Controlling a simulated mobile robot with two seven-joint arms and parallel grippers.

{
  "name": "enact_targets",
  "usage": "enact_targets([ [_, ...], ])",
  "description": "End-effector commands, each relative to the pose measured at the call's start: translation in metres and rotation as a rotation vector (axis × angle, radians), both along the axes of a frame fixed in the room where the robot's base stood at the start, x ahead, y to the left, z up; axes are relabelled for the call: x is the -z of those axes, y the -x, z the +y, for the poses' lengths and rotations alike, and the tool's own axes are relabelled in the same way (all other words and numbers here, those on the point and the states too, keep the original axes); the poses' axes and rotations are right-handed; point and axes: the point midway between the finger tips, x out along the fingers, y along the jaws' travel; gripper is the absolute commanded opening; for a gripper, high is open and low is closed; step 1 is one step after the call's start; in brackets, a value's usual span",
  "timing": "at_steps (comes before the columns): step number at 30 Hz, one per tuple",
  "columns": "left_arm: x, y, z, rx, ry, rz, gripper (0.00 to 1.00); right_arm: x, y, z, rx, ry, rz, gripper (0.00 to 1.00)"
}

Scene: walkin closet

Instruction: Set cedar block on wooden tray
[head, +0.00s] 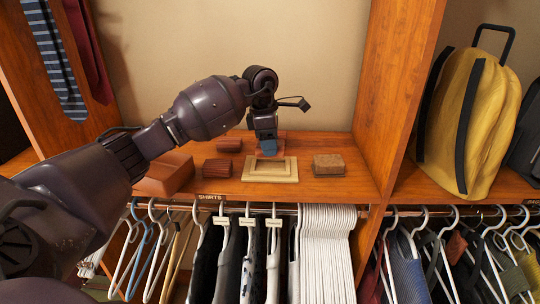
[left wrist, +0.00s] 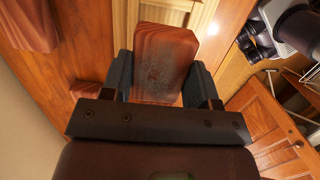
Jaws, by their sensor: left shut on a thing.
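My left gripper (head: 268,142) is shut on a reddish-brown cedar block (left wrist: 164,58), which sits between its two fingers in the left wrist view. In the head view the held block is mostly hidden behind the gripper. The pale wooden tray (head: 270,177) lies on the shelf, just below the gripper in the picture. Part of the tray's rim (left wrist: 172,14) shows beyond the block in the left wrist view. The gripper appears just above the tray's back side; whether the block touches the tray I cannot tell. My right gripper is not in view.
Two small dark red blocks (head: 229,145) (head: 217,168) lie left of the tray, with a larger reddish-brown box (head: 166,175) further left. A brown box (head: 328,165) stands to the right. An upright panel (head: 392,90) bounds the shelf (head: 350,190); a yellow backpack (head: 470,120) stands beyond.

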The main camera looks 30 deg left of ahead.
Motion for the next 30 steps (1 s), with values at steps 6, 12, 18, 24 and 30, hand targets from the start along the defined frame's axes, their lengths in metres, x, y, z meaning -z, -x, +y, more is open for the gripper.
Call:
enact_targets([
  [6,0.016,0.001,0.0,0.001,0.001,0.004,0.28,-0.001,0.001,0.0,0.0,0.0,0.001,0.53],
  [12,0.041,0.0,-0.001,0.001,0.001,0.002,0.28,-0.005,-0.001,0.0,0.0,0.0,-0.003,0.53],
  [18,0.044,0.0,0.0,0.001,0.001,-0.001,0.28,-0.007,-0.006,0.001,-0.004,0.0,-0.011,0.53],
  [24,0.047,0.0,0.0,0.001,0.0,0.0,0.28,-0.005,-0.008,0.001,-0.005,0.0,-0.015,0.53],
  [30,0.047,0.0,0.0,0.001,0.0,0.0,0.8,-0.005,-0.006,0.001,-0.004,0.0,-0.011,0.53],
])
